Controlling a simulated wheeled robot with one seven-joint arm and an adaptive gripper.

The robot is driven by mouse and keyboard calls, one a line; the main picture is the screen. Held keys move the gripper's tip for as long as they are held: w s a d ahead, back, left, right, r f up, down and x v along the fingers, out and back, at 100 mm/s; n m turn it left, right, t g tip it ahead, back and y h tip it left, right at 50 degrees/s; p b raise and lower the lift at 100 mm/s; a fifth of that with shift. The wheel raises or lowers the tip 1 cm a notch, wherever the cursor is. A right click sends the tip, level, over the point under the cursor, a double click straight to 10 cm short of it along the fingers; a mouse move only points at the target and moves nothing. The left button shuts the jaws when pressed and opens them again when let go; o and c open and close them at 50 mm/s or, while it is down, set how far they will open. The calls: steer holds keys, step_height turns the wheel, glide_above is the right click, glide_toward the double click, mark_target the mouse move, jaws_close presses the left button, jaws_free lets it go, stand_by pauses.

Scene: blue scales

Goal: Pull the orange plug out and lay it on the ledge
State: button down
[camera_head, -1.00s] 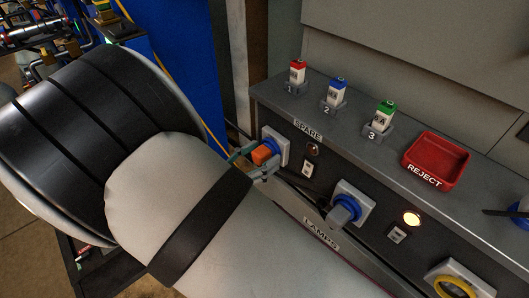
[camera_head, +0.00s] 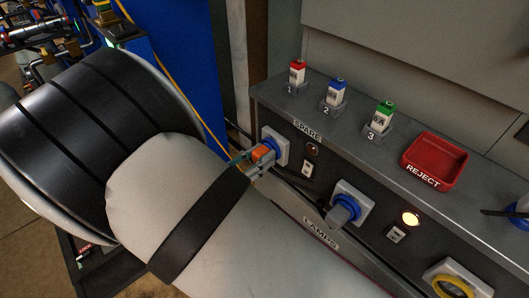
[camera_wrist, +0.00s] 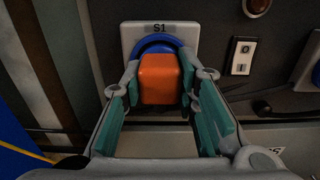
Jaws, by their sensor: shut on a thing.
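The orange plug (camera_wrist: 160,79) sits in the blue ring of the socket plate marked S1 (camera_wrist: 134,30) in the wrist view. In the head view the orange plug (camera_head: 262,151) shows at the SPARE socket (camera_head: 276,139), partly hidden by my gripper. My gripper (camera_wrist: 160,88) has its fingers on both sides of the plug and is shut on it; it also shows in the head view (camera_head: 259,160). The plug is still at the socket; how deep it sits is hidden. The grey ledge (camera_head: 360,146) runs along the panel top.
Bare ledge lies in front of the bottles.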

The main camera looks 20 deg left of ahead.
mark_target(255, 159)
steer(key=shift+p+v, duration=0.35)
steer(key=shift+v, duration=2.65)
